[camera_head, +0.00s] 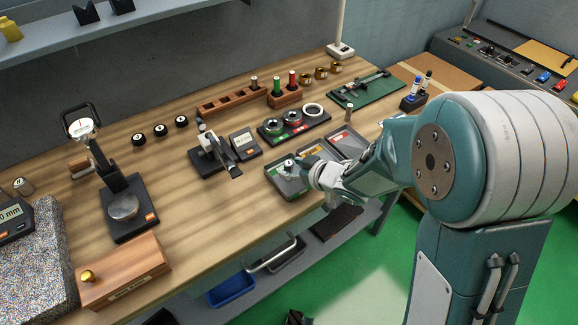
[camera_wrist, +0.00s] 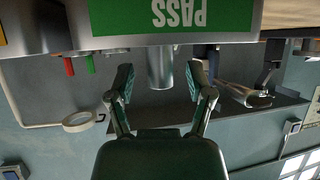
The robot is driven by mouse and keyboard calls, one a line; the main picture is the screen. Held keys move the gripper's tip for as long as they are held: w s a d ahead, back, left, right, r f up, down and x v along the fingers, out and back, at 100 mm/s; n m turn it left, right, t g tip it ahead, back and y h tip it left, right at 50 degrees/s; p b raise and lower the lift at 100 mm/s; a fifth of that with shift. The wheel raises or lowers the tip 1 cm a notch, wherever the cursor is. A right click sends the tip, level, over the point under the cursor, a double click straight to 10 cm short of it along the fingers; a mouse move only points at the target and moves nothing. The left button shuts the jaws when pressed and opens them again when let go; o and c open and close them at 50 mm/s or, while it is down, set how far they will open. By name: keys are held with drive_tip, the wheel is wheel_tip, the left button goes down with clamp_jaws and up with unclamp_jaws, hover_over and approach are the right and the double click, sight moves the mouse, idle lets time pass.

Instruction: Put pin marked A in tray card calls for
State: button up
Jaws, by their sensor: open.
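Three shallow trays stand side by side on the bench: a left tray with a green label (camera_head: 288,196), a middle tray (camera_head: 318,148) and a right tray with a red label (camera_head: 345,139). In the wrist view the green label (camera_wrist: 170,16) reads PASS, upside down. A plain metal pin (camera_wrist: 160,68) shows between my fingers with a gap on each side; it appears to be at the PASS tray. No letter on it is legible. My gripper (camera_head: 300,166) is open over the PASS tray; it also shows in the wrist view (camera_wrist: 160,84). I cannot make out a card.
Another small pin (camera_head: 348,112) stands behind the right tray. A wooden box (camera_head: 125,272) is at the front left.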

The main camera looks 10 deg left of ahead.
drive_tip(key=v, duration=1)
drive_tip(key=shift+s+d, duration=0.15)
drive_tip(key=shift+d, duration=0.1)
drive_tip(key=d+r+m+t+h, duration=0.2)
drive_tip(key=d+r+m+h, duration=0.25)
drive_tip(key=d, duration=0.45)
drive_tip(key=d+r+m+t+h, duration=0.3)
drive_tip(key=d+r+h, duration=0.3)
drive_tip(key=d, duration=0.2)
drive_tip(key=s+d+m+g, duration=0.1)
drive_tip(key=s+m+g, duration=0.1)
drive_tip(key=s, duration=0.6)
drive_tip(key=s+d+r+m+g, duration=0.1)
drive_tip(key=s+m+g, duration=0.1)
drive_tip(key=s, duration=0.6)
drive_tip(key=shift+d+r+m+g, duration=0.35)
drive_tip(key=shift+g, duration=0.35)
